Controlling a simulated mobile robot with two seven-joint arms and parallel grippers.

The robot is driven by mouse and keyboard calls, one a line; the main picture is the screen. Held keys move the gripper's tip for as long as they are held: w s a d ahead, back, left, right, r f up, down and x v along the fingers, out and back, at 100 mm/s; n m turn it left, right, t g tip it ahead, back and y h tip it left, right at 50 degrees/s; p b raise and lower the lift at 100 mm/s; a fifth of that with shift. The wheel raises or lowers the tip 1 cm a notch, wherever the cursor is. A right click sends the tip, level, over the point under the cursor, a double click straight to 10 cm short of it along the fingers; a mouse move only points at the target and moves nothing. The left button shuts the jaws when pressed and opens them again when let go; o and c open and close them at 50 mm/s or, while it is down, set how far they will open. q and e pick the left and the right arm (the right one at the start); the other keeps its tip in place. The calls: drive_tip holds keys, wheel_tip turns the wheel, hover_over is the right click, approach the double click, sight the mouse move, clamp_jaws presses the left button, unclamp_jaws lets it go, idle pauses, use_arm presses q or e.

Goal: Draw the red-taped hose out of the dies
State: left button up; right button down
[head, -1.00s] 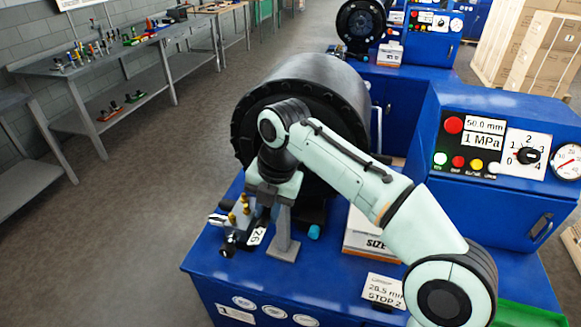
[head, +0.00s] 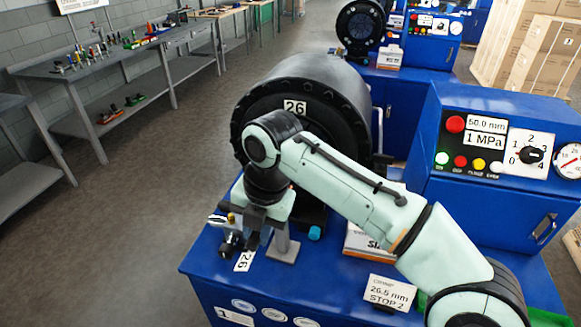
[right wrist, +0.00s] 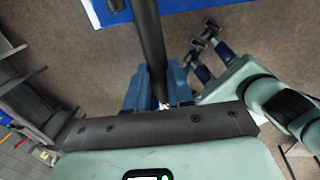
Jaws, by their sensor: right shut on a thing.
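My right gripper (head: 256,236) is low in front of the crimper's round die head (head: 315,85), above the blue bench. In the right wrist view, its blue fingers (right wrist: 160,98) are shut on a black hose (right wrist: 151,40), which runs up out of the picture. No red tape shows on the visible part. The hose is mostly hidden behind my arm in the head view, as is the die opening, so I cannot tell whether hose and dies touch. My left gripper (right wrist: 200,48) shows in the right wrist view, fingers apart and empty.
A grey post stand (head: 284,248) and small fittings (head: 229,241) stand close around the gripper. A control panel (head: 500,145) is at the right. A "STOP 2" card (head: 388,292) stands at the bench front. The floor at the left is clear.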

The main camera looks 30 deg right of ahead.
drive_tip(key=shift+s+f, duration=0.1)
drive_tip(key=shift+f, duration=0.1)
unclamp_jaws()
drive_tip(key=shift+r, duration=0.1)
idle(0.5)
use_arm(q)
drive_tip(key=w+r+p, duration=0.4)
drive_tip(key=r, duration=0.1)
drive_tip(key=shift+r, duration=0.35)
use_arm(e)
wheel_tip(320, 180, up, 7)
drive_tip(key=shift+s+d, duration=0.4)
drive_tip(key=shift+d, duration=0.05)
use_arm(q)
drive_tip(key=shift+s, duration=0.1)
use_arm(e)
drive_tip(key=shift+s, duration=0.1)
